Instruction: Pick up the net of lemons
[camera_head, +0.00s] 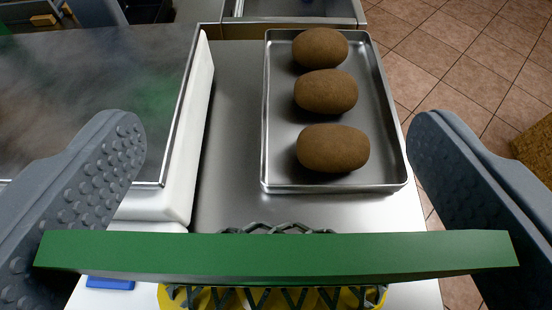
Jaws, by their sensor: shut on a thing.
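The net of lemons shows at the bottom of the view. Its stiff green header strip (275,254) runs across the whole gap between my fingers, and dark netting over yellow lemons (270,298) shows below it. A bit of netting also shows above the strip. My gripper (275,150) has its two grey studded fingers wide apart, one at each end of the strip, and is shut on the net. Most of the lemons are hidden behind the strip or cut off by the frame. I cannot tell whether the net touches the counter.
A metal tray (388,178) with three brown oval loaves (332,148) lies ahead on the steel counter (232,150). A white-edged, hazy glass-topped case (200,100) stands to the left. A blue item (110,283) shows at lower left. Tiled floor (440,45) lies to the right.

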